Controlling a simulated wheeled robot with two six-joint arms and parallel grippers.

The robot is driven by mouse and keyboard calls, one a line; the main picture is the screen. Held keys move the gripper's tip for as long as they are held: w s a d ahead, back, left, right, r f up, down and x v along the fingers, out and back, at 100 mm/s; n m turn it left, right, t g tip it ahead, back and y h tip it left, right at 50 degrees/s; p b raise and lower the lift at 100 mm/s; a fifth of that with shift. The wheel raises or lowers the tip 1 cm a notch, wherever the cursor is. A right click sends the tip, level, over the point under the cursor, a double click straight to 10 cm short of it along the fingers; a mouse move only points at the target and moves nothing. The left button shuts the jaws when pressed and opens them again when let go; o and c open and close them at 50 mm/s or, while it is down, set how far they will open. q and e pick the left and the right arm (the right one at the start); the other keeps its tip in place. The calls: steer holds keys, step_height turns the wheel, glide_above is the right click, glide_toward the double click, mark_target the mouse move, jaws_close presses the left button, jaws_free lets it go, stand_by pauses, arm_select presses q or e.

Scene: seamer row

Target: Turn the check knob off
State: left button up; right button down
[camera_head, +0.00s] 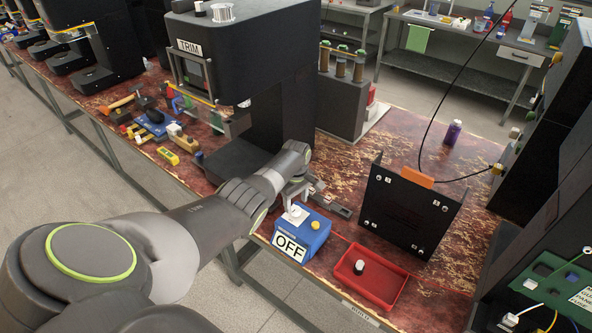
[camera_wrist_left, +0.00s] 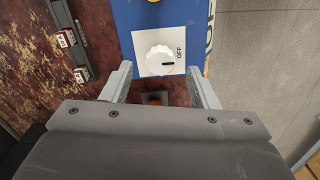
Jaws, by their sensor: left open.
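The blue box (camera_head: 312,234) stands near the table's front edge, with a large OFF label on its front. On its top is a white plate with a white check knob (camera_wrist_left: 159,60). In the left wrist view the knob's black mark points right, at the small word OFF. My left gripper (camera_head: 296,190) is open. Its two fingers stand apart below the knob in the left wrist view, one to each side. I cannot tell whether either touches the knob. In the head view the gripper partly hides the knob. My right gripper is not in view.
A red tray (camera_head: 396,289) with a small black-and-white item lies right of the box. A black panel (camera_head: 408,212) with an orange clip stands behind the tray. A dark machine labelled TRIM (camera_head: 189,47) rises behind my left arm. Tools lie scattered on the left.

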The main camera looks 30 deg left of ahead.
mark_target(296, 210)
arm_select(q)
step_height(296, 210, up, 14)
steer(key=shift+r, duration=0.2)
stand_by(0.7)
